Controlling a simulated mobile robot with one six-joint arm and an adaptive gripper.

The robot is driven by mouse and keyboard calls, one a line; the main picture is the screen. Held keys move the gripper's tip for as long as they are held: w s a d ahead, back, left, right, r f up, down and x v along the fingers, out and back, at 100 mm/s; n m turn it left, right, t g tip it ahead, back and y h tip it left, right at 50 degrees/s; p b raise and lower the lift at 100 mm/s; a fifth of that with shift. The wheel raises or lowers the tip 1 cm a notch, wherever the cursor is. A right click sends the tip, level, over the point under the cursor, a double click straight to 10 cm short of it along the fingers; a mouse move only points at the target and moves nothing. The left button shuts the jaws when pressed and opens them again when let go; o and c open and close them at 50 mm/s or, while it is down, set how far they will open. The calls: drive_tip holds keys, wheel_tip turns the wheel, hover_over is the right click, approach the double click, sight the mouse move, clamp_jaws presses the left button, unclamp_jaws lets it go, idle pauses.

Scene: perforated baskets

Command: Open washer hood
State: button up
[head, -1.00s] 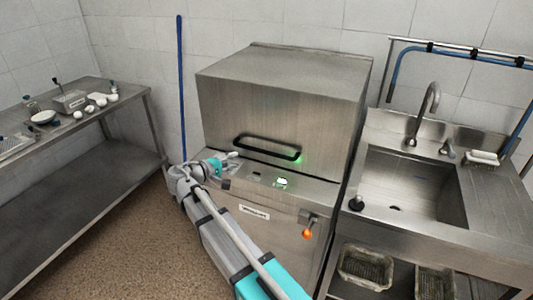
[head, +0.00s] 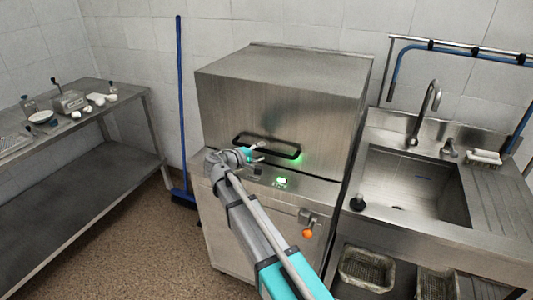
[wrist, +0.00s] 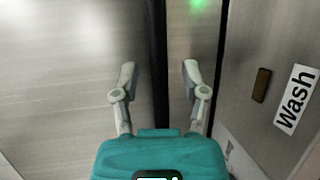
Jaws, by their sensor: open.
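The washer hood (head: 280,95) is a large steel box, down on the washer body. Its black bar handle (head: 285,153) runs across the lower front. In the head view my gripper (head: 258,153) is at the left and middle part of the handle, just in front of it. In the wrist view my teal gripper (wrist: 159,70) has its two grey fingers apart with nothing held. A dark bar, the handle (wrist: 157,40), runs up the picture between the fingertips. I cannot tell whether the fingers reach around it or stop short.
A green light (wrist: 200,4) glows beside the handle. A small lit display (head: 282,182) and an orange knob (head: 307,234) are on the washer front. A sink (head: 415,185) stands at the right, a steel table (head: 80,190) at the left. A blue broom (head: 181,100) leans behind.

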drive_tip(key=shift+w+d, duration=0.3)
drive_tip(key=shift+w, duration=0.05)
clamp_jaws()
